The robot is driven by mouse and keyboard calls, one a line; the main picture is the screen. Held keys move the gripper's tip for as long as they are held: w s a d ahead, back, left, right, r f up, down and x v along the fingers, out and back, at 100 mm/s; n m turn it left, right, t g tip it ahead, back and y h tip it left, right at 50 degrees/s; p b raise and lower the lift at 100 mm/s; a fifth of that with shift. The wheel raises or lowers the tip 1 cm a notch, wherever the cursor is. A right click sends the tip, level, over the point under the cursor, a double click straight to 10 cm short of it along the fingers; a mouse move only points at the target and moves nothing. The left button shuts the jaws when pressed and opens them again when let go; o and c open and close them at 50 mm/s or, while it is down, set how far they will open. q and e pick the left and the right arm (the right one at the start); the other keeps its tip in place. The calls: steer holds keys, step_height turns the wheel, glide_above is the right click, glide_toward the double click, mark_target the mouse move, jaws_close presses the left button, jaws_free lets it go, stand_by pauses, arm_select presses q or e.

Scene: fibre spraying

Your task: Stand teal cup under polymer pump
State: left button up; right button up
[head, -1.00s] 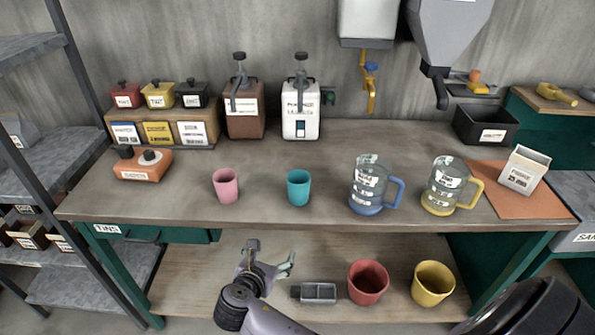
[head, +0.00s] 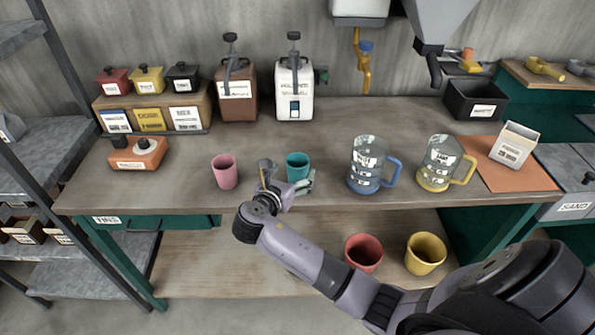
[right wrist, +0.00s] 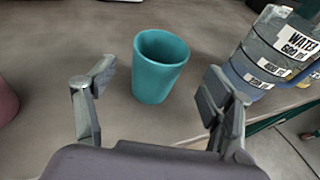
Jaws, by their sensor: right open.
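The teal cup (head: 297,165) stands upright and empty near the bench's front edge. It also shows in the right wrist view (right wrist: 158,75), ahead of and between the two fingers. My right gripper (head: 288,178) is open and empty, just in front of the cup, with its fingers spread to either side. Its fingers do not seem to touch the cup. The white pump container (head: 294,92), whose label is hard to read but seems to say polymer, stands at the back of the bench with a lever and spout on top. My left gripper is not in view.
A pink cup (head: 224,172) stands left of the teal cup. A blue-handled water jug (head: 366,165) and a yellow-handled jug (head: 438,163) stand to the right. A brown pump container (head: 236,95) is beside the white one. The bench between cup and pumps is clear.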

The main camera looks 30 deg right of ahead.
mark_target(300, 162)
steer(key=p+x, duration=0.1)
steer(key=x, duration=0.4)
steer(key=shift+w+d+f, duration=0.1)
steer(key=shift+w+d, duration=0.05)
steer(key=shift+w, duration=0.15)
steer(key=c, duration=1.3)
steer(key=shift+o, duration=0.2)
